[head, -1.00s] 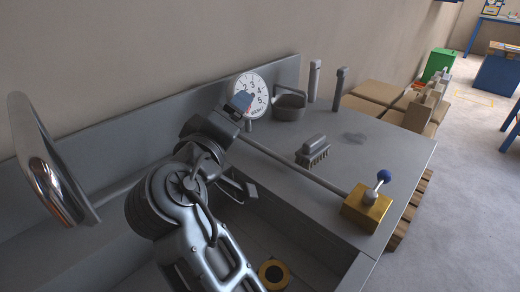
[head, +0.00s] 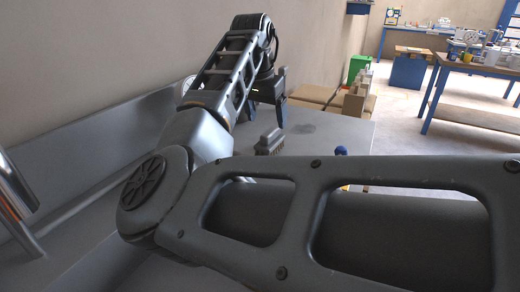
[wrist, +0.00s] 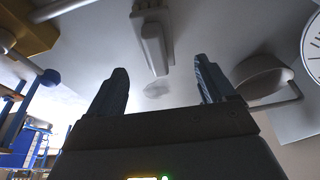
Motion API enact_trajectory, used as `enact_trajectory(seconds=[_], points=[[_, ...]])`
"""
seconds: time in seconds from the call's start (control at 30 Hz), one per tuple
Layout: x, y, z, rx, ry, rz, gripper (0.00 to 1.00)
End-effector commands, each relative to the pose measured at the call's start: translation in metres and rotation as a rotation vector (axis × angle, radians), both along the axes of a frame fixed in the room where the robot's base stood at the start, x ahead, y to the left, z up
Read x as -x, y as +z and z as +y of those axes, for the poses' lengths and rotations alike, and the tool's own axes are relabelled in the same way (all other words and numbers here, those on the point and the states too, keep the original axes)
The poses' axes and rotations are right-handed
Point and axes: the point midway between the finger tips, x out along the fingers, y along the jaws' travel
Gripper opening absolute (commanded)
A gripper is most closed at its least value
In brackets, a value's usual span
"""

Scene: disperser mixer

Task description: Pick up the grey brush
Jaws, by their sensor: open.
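The grey brush (head: 270,141) sits on the grey tabletop, its pale bristles facing down. In the wrist view the brush (wrist: 153,42) lies beyond the fingertips, near the middle between them. My gripper (wrist: 162,80) is open and empty, its two dark fingers apart on either side of the brush's line. In the head view my gripper (head: 270,92) is above the table near the brush and not touching it. My arm hides much of the tabletop there.
In the wrist view a grey cup-shaped holder (wrist: 262,78) and a white dial (wrist: 313,45) are at right. A brass block (wrist: 28,28) and a blue-knobbed lever (wrist: 49,78) are at left. Cardboard boxes (head: 313,94) stand past the table.

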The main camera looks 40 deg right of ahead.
Motion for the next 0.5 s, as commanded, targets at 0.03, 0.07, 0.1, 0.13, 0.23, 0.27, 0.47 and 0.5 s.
enact_trajectory(seconds=[0.03,0.07,0.1,0.13,0.23,0.27,0.47,0.5], points=[[0.0,-0.005,-0.001,-0.006,-0.004,0.001,0.83],[0.0,-0.007,-0.002,-0.007,-0.004,0.001,0.83],[0.0,-0.011,-0.003,-0.007,-0.003,0.002,0.83],[-0.001,-0.014,-0.004,-0.006,-0.003,0.002,0.83],[-0.001,-0.024,-0.007,-0.005,-0.003,0.002,0.83],[-0.001,-0.026,-0.008,-0.004,-0.003,0.001,0.83],[-0.001,-0.052,-0.017,-0.004,-0.002,0.001,0.83],[-0.001,-0.057,-0.019,-0.004,-0.001,0.001,0.83]])
